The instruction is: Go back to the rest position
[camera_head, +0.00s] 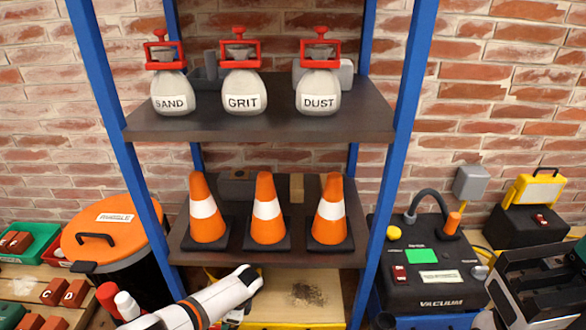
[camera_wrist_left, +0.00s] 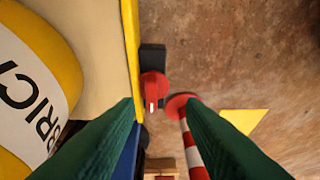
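My left gripper (camera_wrist_left: 160,101) shows in the left wrist view as two green fingers spread apart, with nothing held between them. Beyond the fingertips are a red knob on a black block and a red round top on a striped post. In the head view, my left arm (camera_head: 205,303), white with an orange band, reaches in from the lower left. It ends in front of the bottom of the blue shelf rack (camera_head: 412,90); the gripper's fingers are not visible there.
The upper shelf holds bags labelled SAND (camera_head: 172,103), GRIT (camera_head: 243,102) and DUST (camera_head: 319,102). Three orange cones (camera_head: 266,205) stand below. A black bin (camera_head: 110,230) with an orange lid is left; a vacuum unit (camera_head: 430,275) is right. The wrist view shows a yellow-and-white bag (camera_wrist_left: 35,85).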

